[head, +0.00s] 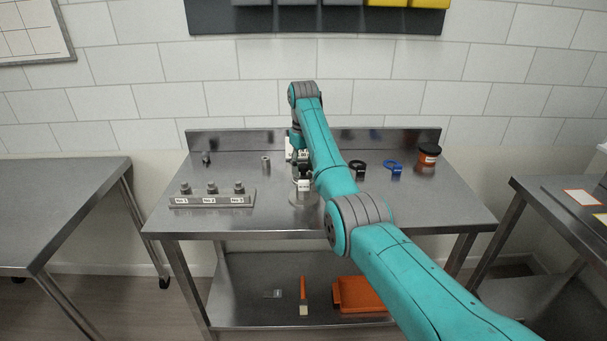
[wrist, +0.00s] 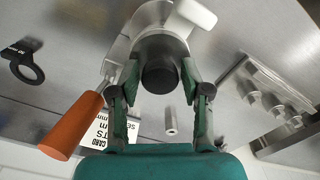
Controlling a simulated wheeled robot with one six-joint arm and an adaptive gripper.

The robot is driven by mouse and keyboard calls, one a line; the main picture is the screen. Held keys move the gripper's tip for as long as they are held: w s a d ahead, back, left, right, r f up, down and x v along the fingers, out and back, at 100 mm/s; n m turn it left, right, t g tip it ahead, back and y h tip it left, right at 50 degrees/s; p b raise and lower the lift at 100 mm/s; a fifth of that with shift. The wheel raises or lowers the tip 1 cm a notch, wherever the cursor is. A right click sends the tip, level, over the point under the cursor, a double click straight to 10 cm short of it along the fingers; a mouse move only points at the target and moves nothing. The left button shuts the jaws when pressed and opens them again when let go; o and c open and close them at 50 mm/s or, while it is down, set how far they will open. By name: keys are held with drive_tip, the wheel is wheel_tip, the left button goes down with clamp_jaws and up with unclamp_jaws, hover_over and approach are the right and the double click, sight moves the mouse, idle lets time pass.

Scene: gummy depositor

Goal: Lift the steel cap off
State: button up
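In the wrist view, the steel cap (wrist: 160,47) is a round, shiny metal piece with a black knob (wrist: 158,76) facing my camera. My gripper (wrist: 160,82) has its two green fingers apart, one on each side of the knob. A narrow gap seems to show between the fingers and the knob; firm contact is not visible. In the head view, my gripper (head: 304,170) is over the steel depositor body (head: 303,200) at the middle of the table. My arm and gripper hide most of the cap there.
A rail with several labelled nozzles (head: 212,200) lies left on the steel table (head: 265,222). A small steel cylinder (head: 265,163) stands nearby. A black ring (head: 358,167), a blue ring (head: 393,167) and an orange jar (head: 428,157) are right. An orange handle (wrist: 72,125) is close beside my left finger.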

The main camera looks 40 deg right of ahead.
sight(303, 166)
clamp_jaws()
drive_tip(key=shift+r, duration=0.1)
drive_tip(key=shift+r, duration=0.7)
drive_tip(key=shift+r, duration=2.55)
